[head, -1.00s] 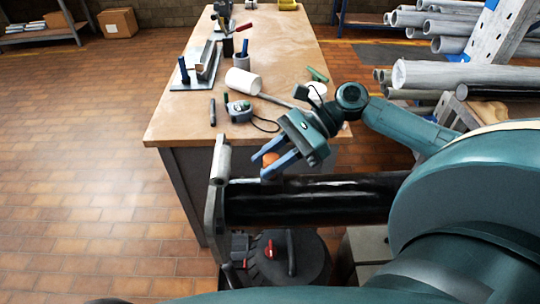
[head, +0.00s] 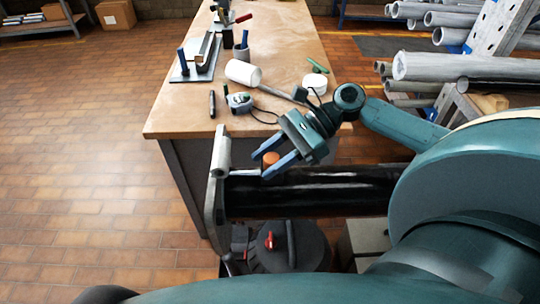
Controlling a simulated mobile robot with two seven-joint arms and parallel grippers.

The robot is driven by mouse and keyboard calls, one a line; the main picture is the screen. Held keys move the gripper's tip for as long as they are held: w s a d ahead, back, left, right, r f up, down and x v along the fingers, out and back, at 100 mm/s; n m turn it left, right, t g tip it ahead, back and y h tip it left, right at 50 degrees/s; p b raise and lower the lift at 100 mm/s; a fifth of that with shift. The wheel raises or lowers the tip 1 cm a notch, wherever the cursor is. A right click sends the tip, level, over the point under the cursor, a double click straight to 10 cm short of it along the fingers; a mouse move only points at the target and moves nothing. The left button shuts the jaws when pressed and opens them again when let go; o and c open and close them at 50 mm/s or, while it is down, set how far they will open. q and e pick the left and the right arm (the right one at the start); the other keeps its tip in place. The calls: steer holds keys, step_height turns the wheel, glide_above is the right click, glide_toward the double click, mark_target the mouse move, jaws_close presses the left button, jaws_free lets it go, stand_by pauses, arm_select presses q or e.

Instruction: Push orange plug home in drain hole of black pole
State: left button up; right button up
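The black pole (head: 320,191) lies level across the lower middle of the head view, a grey flange plate (head: 216,200) at its left end. The orange plug (head: 271,158) shows at the pole's upper side near the flange. My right gripper (head: 261,166) is open at the plug, its two blue fingers apart. The plug shows between the fingers in the picture; whether they touch it I cannot tell. The near finger hides the plug's lower part and the drain hole, so its depth in the hole is unclear. My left gripper is not in view.
Behind the pole stands a wooden workbench (head: 185,118) with a white cylinder (head: 243,74), a tape measure (head: 239,103) and a marker (head: 212,104). Grey pipes (head: 450,66) are stacked at right. A dark round container (head: 275,250) is below the pole. The floor at left is clear.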

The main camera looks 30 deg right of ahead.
steer(key=o, duration=0.3)
steer(key=b+v, duration=0.1)
steer(key=v, duration=1.2)
steer(key=shift+d, duration=0.15)
